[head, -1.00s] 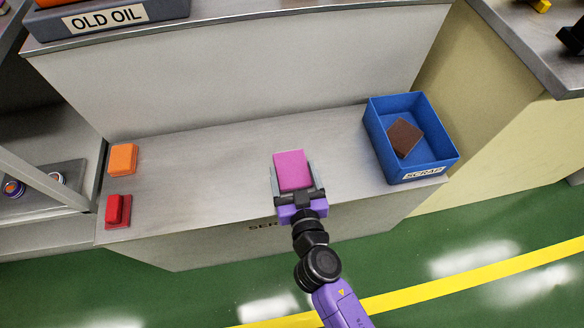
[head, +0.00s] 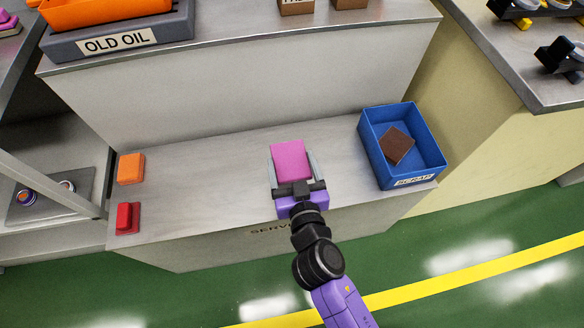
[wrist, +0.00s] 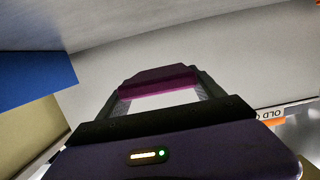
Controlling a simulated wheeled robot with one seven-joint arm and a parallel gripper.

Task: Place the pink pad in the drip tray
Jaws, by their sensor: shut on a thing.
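My gripper (head: 294,172) is shut on the pink pad (head: 291,159), with one finger on each side of it. In the head view the pad is in front of the middle of the lower grey counter; its exact height is hard to tell. In the wrist view the pad (wrist: 155,76) shows dark pink between the fingers. An orange tray (head: 110,10) sits on a dark grey base labelled OLD OIL (head: 120,38) on the upper shelf at top left, cut by the frame edge. I cannot tell for sure whether it is the drip tray.
A blue SCRAP bin (head: 426,160) with a brown block (head: 397,147) inside stands right on the lower counter (head: 200,190). An orange block (head: 131,168) and a red block (head: 127,217) lie at its left end. Brown boxes (head: 297,6) stand on the upper shelf.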

